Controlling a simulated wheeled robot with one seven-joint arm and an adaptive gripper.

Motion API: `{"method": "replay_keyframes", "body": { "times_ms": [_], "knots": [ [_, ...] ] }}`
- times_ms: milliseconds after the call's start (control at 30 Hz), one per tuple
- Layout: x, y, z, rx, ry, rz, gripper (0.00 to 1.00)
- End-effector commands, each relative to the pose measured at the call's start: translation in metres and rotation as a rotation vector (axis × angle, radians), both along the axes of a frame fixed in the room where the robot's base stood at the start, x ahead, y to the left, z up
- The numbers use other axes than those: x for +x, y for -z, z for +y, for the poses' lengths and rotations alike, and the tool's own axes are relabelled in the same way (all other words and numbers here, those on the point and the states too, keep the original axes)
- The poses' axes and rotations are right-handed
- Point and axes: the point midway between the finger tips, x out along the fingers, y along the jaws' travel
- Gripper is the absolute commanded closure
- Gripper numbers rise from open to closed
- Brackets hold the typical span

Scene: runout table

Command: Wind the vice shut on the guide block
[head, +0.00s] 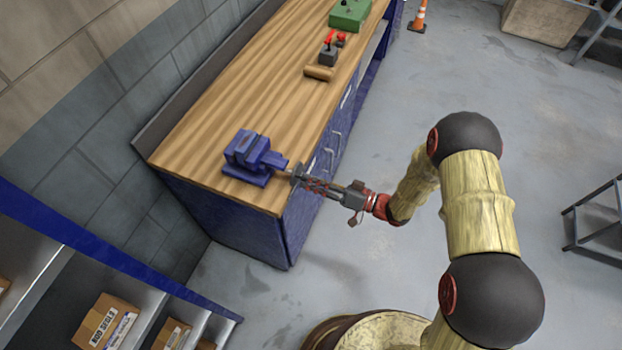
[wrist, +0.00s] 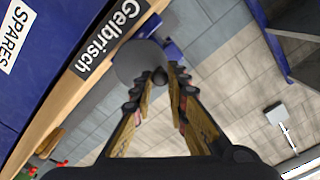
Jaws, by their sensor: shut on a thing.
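The blue vice (head: 246,152) is mounted on the wooden bench top at its near end, and a bit of its blue body shows in the wrist view (wrist: 173,50). My gripper (head: 297,176) is at the vice's front, over the bench's front edge. In the wrist view its two fingers (wrist: 163,80) close together at a round grey part, the vice's handle end (wrist: 136,62). The fingers are shut on the handle, though the exact contact is partly hidden. I cannot make out the guide block or the gap between the vice jaws.
The wooden bench (head: 225,112) has blue cabinets below. Farther along it are a wooden cylinder (head: 319,73), a grey device with a red top (head: 328,55) and a green box (head: 348,15). A shelf with cartons (head: 106,320) stands at lower left. Floor right of the bench is open.

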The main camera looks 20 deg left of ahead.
Motion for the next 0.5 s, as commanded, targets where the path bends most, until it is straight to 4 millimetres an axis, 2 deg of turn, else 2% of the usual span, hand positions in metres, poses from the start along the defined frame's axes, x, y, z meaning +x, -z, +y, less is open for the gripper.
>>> {"method": "replay_keyframes", "body": {
  "times_ms": [500],
  "knots": [
    [0.0038,-0.0046,-0.0002,0.010,0.001,0.114,1.00]
  ]
}}
